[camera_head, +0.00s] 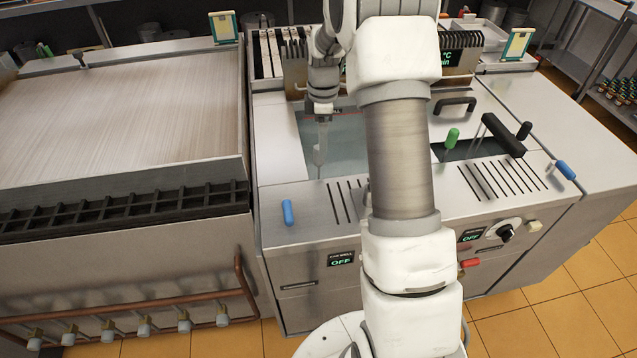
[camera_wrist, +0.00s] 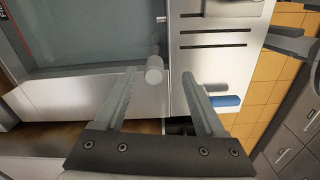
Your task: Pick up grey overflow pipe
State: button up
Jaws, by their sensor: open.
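The grey overflow pipe (camera_head: 320,150) stands in the water-filled well (camera_head: 347,140), left of my arm in the head view. It looks like a slim, pale upright cylinder. In the wrist view the pipe's round end (camera_wrist: 154,70) shows just beyond and between the fingertips, nearer the left finger. My gripper (camera_wrist: 161,76) is open, with nothing visibly held between its fingers. In the head view my gripper (camera_head: 323,110) hangs above the well close to the pipe's top. I cannot tell whether a finger touches it. My arm hides the well's right part.
A slotted steel panel (camera_head: 300,228) with a blue handle (camera_head: 288,212) lies in front of the well. Upright racks (camera_head: 270,55) line the back.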

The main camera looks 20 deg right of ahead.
jog(key=shift+w+a+f+p, duration=0.1)
jog(key=shift+w+f, duration=0.05)
jog(key=shift+f, duration=0.85)
jog(key=shift+w+a+f+p, duration=0.1)
jog(key=shift+w+f, duration=0.1)
jog(key=shift+f, duration=0.75)
jog(key=shift+w+a+f+p, duration=0.1)
jog(key=shift+w+f, duration=0.05)
jog(key=shift+f, duration=0.85)
jog(key=shift+c, duration=0.4)
grip_shut()
